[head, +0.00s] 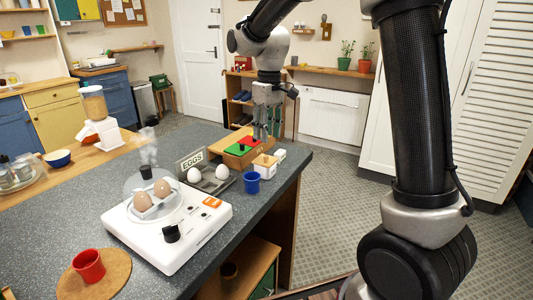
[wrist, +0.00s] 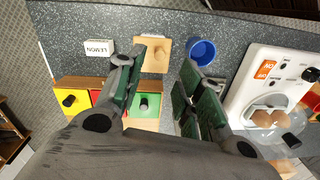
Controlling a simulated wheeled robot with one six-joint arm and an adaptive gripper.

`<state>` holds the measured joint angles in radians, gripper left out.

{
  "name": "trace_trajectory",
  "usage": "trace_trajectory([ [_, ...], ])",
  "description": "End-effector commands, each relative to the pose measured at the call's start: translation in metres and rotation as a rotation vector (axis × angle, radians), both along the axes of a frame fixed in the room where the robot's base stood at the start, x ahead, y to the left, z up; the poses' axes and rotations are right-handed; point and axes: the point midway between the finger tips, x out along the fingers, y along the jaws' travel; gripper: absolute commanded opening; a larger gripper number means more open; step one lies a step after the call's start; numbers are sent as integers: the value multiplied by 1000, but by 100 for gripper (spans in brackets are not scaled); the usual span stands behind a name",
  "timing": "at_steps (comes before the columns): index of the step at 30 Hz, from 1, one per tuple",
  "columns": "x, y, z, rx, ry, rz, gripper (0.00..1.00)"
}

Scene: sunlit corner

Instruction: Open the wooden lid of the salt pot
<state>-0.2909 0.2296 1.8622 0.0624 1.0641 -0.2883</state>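The salt pot (head: 263,170) is a small white pot near the counter's right edge, in front of the wooden box. Its pale square wooden lid (head: 266,160) lies on top and looks closed. In the wrist view the wooden lid (wrist: 152,55) shows beyond and between my fingertips, with a small knob on it. My gripper (head: 262,138) points down behind the pot, above the wooden box's coloured lids. In the wrist view my gripper (wrist: 163,65) has its fingers wide apart with nothing between the pads. I cannot tell its exact height above the lid.
A wooden box (head: 228,160) with coloured knobbed lids stands beside the pot; its green lid (wrist: 146,105) lies under my gripper. A blue cup (head: 252,182), a white lettered block (wrist: 98,47) and a white egg cooker (wrist: 265,75) are close by. The grey counter (head: 215,235) has free room in front.

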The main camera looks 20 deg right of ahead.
Motion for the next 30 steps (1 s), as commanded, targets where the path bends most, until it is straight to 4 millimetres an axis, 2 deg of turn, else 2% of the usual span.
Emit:
trace_trajectory([
  [9,-3,2,-52,-2,3,1,37],
  [12,-3,2,-64,-1,2,0,37],
  [16,-3,3,-72,-1,2,0,37],
  [23,-3,3,-73,-1,0,-1,37],
  [24,-3,3,-73,-1,0,-1,35],
  [30,-3,3,-73,-1,0,-1,0],
])
